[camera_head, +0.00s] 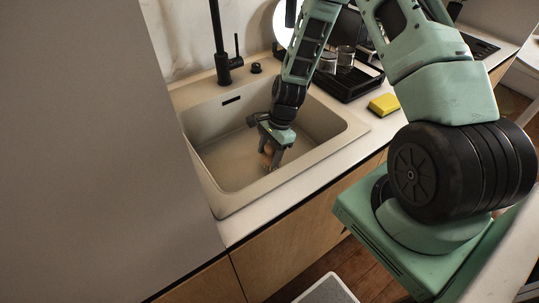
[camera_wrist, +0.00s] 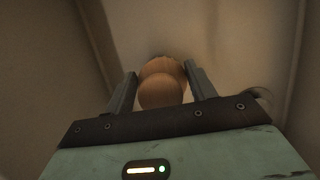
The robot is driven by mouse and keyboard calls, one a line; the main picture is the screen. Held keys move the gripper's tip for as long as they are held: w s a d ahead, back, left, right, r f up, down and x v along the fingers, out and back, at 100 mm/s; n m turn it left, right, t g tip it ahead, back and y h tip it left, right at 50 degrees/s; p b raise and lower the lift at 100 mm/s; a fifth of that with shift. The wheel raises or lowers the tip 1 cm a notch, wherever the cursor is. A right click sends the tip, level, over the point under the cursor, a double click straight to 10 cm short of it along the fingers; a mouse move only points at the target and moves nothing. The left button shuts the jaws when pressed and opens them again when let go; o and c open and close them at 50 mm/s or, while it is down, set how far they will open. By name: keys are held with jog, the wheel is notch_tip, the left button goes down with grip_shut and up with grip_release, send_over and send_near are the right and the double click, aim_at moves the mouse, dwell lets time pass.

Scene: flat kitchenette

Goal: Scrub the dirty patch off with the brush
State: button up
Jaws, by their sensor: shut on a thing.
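My gripper (camera_head: 272,155) is down inside the beige sink (camera_head: 222,160), near its right side. It is shut on the brush (camera_wrist: 160,88), whose rounded wooden handle shows between the two fingers in the wrist view. In the head view only a small tan part of the brush (camera_head: 268,150) shows beside the fingers. The brush's lower end is mostly hidden, and I cannot tell whether it touches the sink floor. A faint darker area (camera_wrist: 205,50) lies just beyond the brush in the wrist view; I cannot tell whether it is the dirty patch.
A black faucet (camera_head: 222,60) stands behind the sink. A yellow sponge (camera_head: 384,104) lies on the counter to the right. A black dish rack (camera_head: 348,84) with glasses stands behind it.

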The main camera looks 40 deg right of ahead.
aim_at(268, 148)
jog(key=shift+r+p, duration=1.45)
jog(key=shift+r, duration=0.75)
